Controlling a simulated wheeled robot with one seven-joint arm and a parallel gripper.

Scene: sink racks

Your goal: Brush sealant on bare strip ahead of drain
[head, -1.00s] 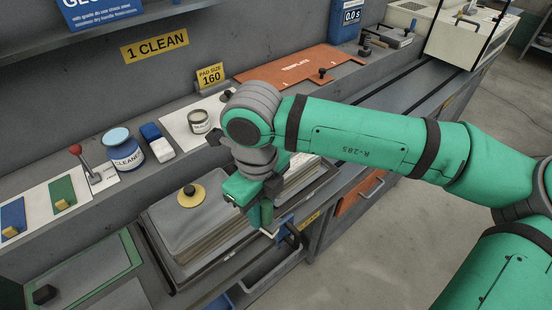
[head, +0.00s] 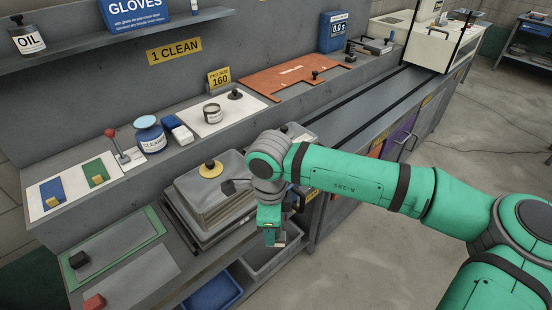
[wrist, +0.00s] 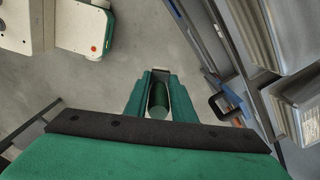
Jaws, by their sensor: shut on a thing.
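My gripper (head: 271,236) hangs low in front of the stacked grey sinks in the head view. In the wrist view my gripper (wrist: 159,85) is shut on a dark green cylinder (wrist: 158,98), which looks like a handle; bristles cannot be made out. A small open tin (head: 212,114) stands on a white sheet at the back of the bench, apart from my gripper. The grey sinks (head: 225,205) are stacked left of my arm, a yellow disc with a black knob (head: 210,169) on top. I cannot make out a drain or bare strip.
An orange template (head: 293,82) lies farther right. Grey and blue bins (head: 215,293) sit below the front edge. The floor (head: 385,255) at the right is clear.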

